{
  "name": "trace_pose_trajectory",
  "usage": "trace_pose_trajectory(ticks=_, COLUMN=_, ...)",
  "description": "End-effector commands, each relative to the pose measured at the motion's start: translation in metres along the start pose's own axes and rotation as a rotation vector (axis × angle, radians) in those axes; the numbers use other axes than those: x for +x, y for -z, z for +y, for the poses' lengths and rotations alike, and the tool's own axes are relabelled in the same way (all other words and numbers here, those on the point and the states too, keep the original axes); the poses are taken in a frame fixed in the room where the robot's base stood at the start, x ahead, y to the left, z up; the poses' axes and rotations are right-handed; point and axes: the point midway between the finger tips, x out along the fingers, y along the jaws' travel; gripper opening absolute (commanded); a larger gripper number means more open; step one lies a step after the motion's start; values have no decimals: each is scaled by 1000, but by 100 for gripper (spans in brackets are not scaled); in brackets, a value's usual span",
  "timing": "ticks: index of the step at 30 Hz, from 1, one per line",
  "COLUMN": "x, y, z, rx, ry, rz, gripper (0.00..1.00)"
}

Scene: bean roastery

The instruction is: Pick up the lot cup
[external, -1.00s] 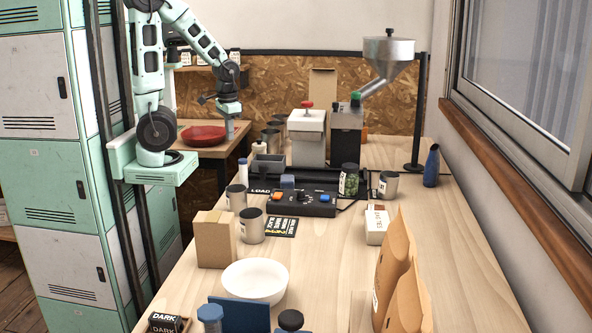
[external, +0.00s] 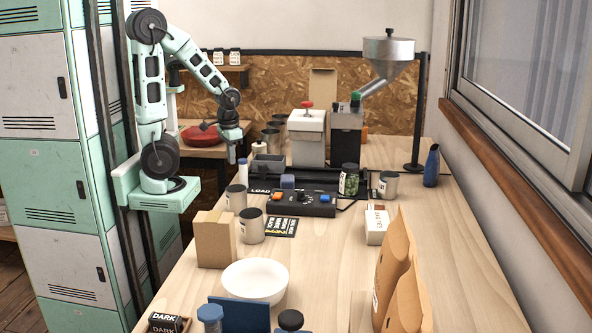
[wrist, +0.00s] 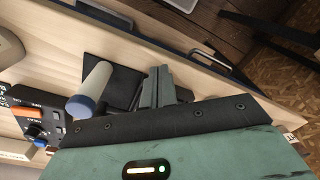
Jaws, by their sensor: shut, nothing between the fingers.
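Several grey metal cups stand on the bench in the external view. Two are at the near left, a rear one (external: 236,199) and a front one (external: 252,225) with a label. Another cup (external: 388,185) stands right of the control box. More cups (external: 270,138) stand at the back beside the white machine. I cannot tell which is the lot cup. My gripper (external: 232,158) hangs near the bench's left edge, apart from all cups. In the wrist view my gripper (wrist: 158,88) has its fingers together and empty.
A white cylinder with a blue end (wrist: 95,88) is close beside my fingers in the wrist view.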

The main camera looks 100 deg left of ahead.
Motion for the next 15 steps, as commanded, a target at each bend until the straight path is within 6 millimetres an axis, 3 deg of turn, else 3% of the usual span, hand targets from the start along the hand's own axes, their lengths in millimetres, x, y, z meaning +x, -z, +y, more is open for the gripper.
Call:
trace_pose_trajectory(ticks=8, x=0, y=0, z=0, rx=0, ry=0, rz=0, gripper=0)
trace_pose_trajectory(ticks=15, x=0, y=0, z=0, rx=0, ry=0, rz=0, gripper=64)
